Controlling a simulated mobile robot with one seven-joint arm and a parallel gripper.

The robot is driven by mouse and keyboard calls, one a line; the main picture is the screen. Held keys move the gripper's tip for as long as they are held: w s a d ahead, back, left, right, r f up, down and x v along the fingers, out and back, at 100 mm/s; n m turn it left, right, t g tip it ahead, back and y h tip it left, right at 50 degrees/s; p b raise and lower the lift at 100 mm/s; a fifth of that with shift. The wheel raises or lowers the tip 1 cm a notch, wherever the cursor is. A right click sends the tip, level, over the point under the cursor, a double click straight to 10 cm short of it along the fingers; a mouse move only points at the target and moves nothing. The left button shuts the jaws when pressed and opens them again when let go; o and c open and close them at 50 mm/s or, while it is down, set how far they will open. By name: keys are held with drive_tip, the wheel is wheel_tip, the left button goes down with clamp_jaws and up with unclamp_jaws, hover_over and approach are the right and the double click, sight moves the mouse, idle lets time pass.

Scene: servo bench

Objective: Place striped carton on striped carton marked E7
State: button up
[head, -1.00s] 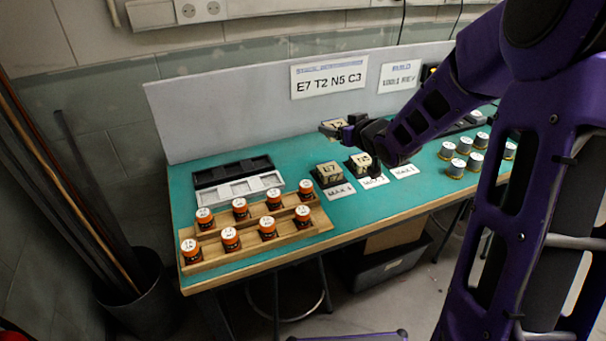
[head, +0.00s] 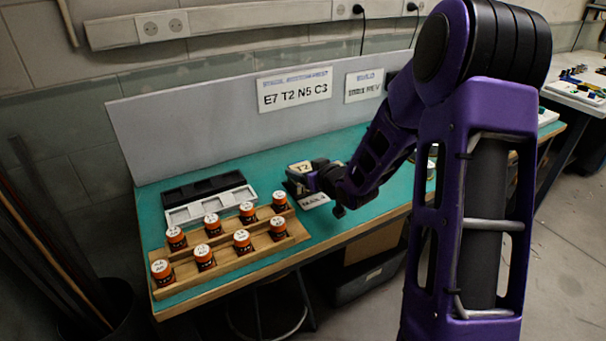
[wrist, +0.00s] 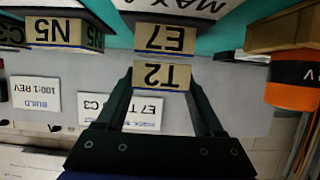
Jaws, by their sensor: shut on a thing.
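My gripper (head: 313,177) is shut on the striped carton marked T2 (head: 301,167), with one finger on each side of it. In the wrist view, which is upside down, the T2 carton (wrist: 161,76) sits between the fingers of my gripper (wrist: 160,88). The carton marked E7 (wrist: 165,38) is lined up directly below it in the room. A narrow pale band shows between their marked faces, and I cannot tell whether they touch. In the head view, the T2 carton and my gripper mostly hide the E7 carton, above the MAX 4 label (head: 314,199).
A carton marked N5 (wrist: 54,32) stands beside E7, with a C3 carton (wrist: 12,34) past it. A sign (head: 294,91) reads E7 T2 N5 C3. My arm hides the bench's right side.

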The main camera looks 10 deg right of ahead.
drive_tip(key=shift+f, duration=0.2)
drive_tip(key=shift+f, duration=0.15)
drive_tip(key=o, duration=1.4)
drive_tip(key=shift+r, duration=0.2)
drive_tip(key=shift+s+d+r, duration=0.1)
drive_tip(key=shift+s+r, duration=0.05)
drive_tip(key=shift+s, duration=0.15)
drive_tip(key=p+v, duration=0.2)
drive_tip(key=v, duration=0.9)
drive_tip(key=shift+s, duration=0.2)
drive_tip(key=shift+w, duration=0.1)
